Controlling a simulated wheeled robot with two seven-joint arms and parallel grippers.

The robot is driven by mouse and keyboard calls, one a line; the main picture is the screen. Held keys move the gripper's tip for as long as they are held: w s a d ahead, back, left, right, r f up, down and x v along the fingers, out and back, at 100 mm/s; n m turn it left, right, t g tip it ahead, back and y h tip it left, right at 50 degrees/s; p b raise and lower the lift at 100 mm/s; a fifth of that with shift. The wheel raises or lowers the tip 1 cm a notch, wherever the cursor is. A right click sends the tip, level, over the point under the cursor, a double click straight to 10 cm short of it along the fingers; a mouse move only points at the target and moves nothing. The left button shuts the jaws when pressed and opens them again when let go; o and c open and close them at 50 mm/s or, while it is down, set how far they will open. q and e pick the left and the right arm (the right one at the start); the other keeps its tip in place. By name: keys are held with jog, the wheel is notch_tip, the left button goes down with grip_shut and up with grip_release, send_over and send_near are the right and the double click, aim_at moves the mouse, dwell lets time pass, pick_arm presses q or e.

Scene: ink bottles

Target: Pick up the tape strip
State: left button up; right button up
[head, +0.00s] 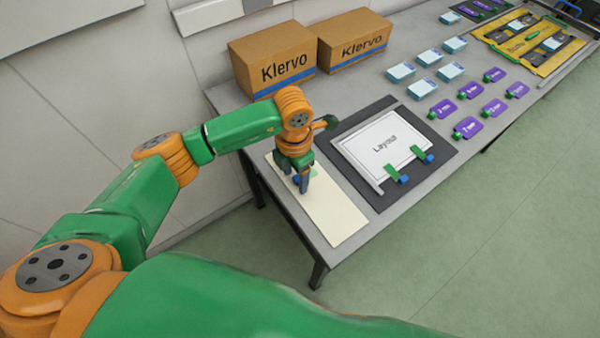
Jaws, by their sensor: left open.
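A small pale green piece (314,172), which looks like the tape strip, lies on a long cream board (330,212) at the near left end of the table. My left gripper (302,188) points down over the cream board, right beside this piece and partly covering it. Its jaws are open. I cannot tell whether the fingertips touch the board or the piece. My right gripper is out of view.
A dark board with a white "Layout" sheet (385,142) and green-and-blue clips (396,175) lies right of the cream board. Two Klervo cartons (272,60) stand behind. Light blue blocks (422,88), purple tags (467,127) and a yellow tray (512,47) lie farther along.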

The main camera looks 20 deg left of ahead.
pick_arm(q)
jog(key=shift+w+f, duration=0.1)
jog(key=shift+w, duration=0.05)
jog(key=shift+d, duration=0.1)
jog(key=shift+c, duration=0.7)
jog(key=shift+s, duration=0.2)
jog(key=c, duration=0.8)
jog(key=shift+w, duration=0.15)
